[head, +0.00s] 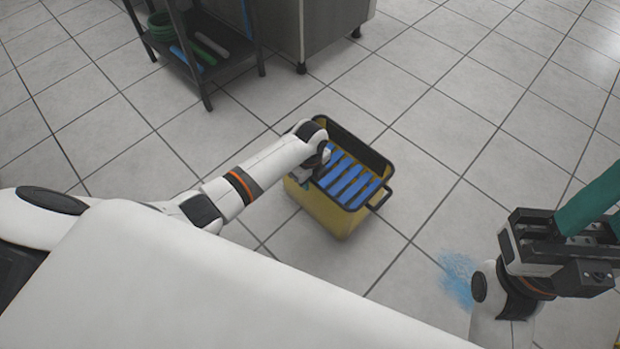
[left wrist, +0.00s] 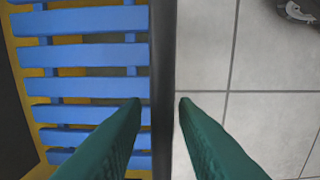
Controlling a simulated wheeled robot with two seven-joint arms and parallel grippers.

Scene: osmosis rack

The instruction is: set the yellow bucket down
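The yellow bucket (head: 330,213) stands upright on the tiled floor, with a dark rim, a dark handle at its right and blue slats (head: 350,186) across its top. In the left wrist view the green fingers of my left gripper (left wrist: 160,100) lie either side of the dark rim (left wrist: 162,60), with a narrow gap on each side. My right gripper (head: 603,210) is at the right edge, away from the bucket; its green fingers look apart and empty, tips cut off.
A dark shelf (head: 232,65) with a green coil and blue and green items stands at the back left. A grey metal cabinet (head: 330,30) is beside it. A blue stain (head: 455,278) marks the floor near my right gripper. The floor right of the bucket is clear.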

